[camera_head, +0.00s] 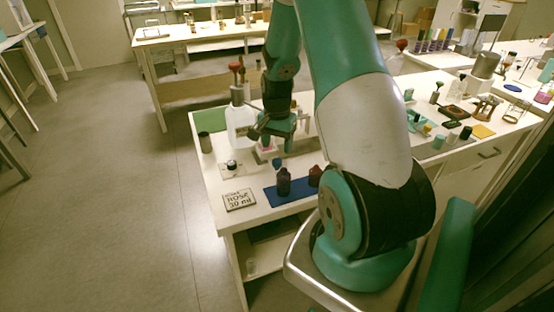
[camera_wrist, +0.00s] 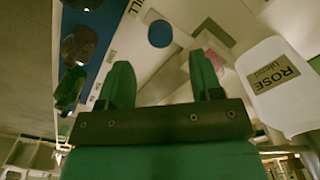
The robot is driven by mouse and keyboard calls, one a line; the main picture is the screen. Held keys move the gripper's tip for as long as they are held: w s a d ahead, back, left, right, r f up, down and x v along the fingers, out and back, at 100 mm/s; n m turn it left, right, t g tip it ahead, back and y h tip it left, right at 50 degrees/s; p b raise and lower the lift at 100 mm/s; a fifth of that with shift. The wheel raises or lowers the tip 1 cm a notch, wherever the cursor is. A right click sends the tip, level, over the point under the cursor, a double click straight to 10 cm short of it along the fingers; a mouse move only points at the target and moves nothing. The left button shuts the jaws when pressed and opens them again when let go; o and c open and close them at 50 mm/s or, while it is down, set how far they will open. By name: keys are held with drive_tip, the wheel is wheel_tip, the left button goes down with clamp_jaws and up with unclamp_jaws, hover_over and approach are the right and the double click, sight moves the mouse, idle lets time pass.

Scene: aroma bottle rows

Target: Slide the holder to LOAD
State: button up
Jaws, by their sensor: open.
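My gripper (camera_wrist: 163,85) is open, its two green fingers apart, pointing down over the table station. In the head view, my gripper (camera_head: 268,140) hangs beside the white jug. A pale slide station (camera_wrist: 145,60) lies below and beyond the fingers in the wrist view, with lettering reading "FILL" and a smaller label that seems to read "LOAD". A pale block (camera_wrist: 190,50), perhaps the holder, shows near the right finger, with a pink patch beside it. The right finger partly hides it, and I cannot tell whether they touch. In the head view my gripper largely hides this area.
The white ROSE jug (camera_wrist: 280,85) stands close on the right in the wrist view. A round blue top (camera_wrist: 160,33) shows ahead. Dark bottles (camera_head: 284,182) stand on a blue mat (camera_head: 290,198). A card (camera_head: 239,199) reads ROSE 30 ml. A dark cylinder (camera_head: 205,142) stands at left.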

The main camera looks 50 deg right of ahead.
sight(277, 160)
wheel_tip(277, 160, down, 6)
drive_tip(key=shift+f, duration=0.1)
clamp_jaws()
idle(0.4)
